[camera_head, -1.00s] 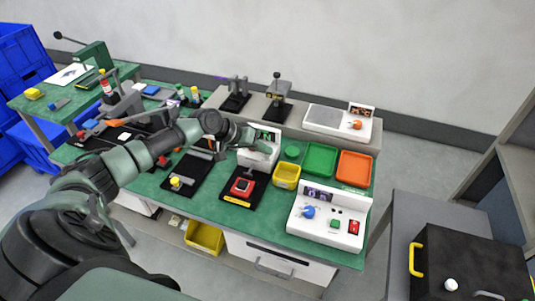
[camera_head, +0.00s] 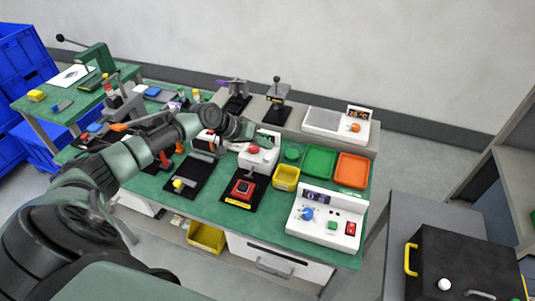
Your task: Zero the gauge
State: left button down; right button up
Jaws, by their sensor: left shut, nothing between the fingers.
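A white gauge unit (camera_head: 262,158) stands on the green bench behind a black base plate, with a red knob or button (camera_head: 253,150) on its front. Its display is partly hidden by my left gripper. My left gripper (camera_head: 254,136) is shut and empty, at the gauge's upper left, just above the red button; I cannot tell whether it touches the unit. A red block with a dark top (camera_head: 243,188) sits on the black plate (camera_head: 238,203) in front of the gauge. My right gripper is not in view.
Yellow (camera_head: 286,186), green (camera_head: 319,149) and orange (camera_head: 351,158) trays lie right of the gauge. A white control box (camera_head: 325,237) with a blue knob stands at the front right. Black fixtures lie to the left under my arm. A raised shelf with instruments runs behind.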

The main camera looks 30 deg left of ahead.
aim_at(265, 158)
pick_arm(q)
jog(key=shift+r+p, duration=1)
jog(key=shift+r, duration=0.55)
jog(key=shift+f, duration=0.1)
